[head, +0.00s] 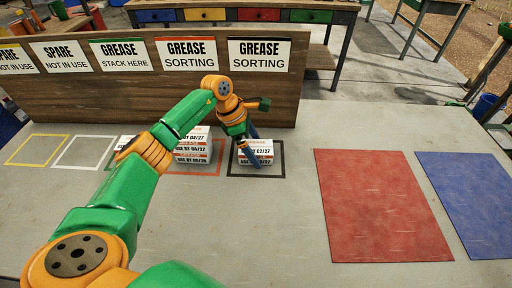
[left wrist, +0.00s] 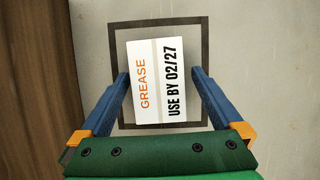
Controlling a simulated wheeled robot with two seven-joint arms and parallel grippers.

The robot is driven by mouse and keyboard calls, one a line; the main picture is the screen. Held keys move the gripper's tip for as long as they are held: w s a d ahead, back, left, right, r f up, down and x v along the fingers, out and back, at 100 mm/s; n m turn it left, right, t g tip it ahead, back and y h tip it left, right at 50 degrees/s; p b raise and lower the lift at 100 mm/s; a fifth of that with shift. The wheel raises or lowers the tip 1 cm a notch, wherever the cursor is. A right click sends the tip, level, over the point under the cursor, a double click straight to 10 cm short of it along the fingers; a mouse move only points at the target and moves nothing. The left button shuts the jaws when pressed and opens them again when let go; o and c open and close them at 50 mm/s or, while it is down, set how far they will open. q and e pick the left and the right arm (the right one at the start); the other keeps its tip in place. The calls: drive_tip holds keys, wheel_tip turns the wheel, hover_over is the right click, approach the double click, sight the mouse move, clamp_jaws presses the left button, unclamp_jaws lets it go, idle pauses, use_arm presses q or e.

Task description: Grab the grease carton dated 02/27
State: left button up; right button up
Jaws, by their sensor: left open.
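The grease carton dated 02/27 (head: 262,151) is white with an orange GREASE band, on top of a short stack in the black-outlined square (head: 283,172). In the left wrist view, the 02/27 carton (left wrist: 156,75) lies between my fingers, its label reading USE BY 02/27. My left gripper (head: 254,146) is open, with a blue finger on each side of the carton; in the left wrist view the gripper (left wrist: 160,73) shows a gap on both sides. The date of the carton below is not clearly readable. My right gripper is not in view.
Another carton stack (head: 193,156) stands in the red-outlined square to the left, partly behind my arm. A wooden board with signs (head: 150,80) rises behind the squares. A red mat (head: 380,205) and a blue mat (head: 480,205) lie bare at the right.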

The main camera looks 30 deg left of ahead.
use_arm(q)
drive_tip(key=shift+w+f, duration=0.3)
drive_tip(key=shift+s+r, duration=0.1)
drive_tip(key=shift+s, duration=0.1)
drive_tip(key=shift+w+f+b, duration=0.1)
drive_tip(key=shift+f+b, duration=0.15)
drive_tip(key=shift+b, duration=0.1)
drive_tip(key=shift+r, duration=0.1)
drive_tip(key=c, duration=1.4)
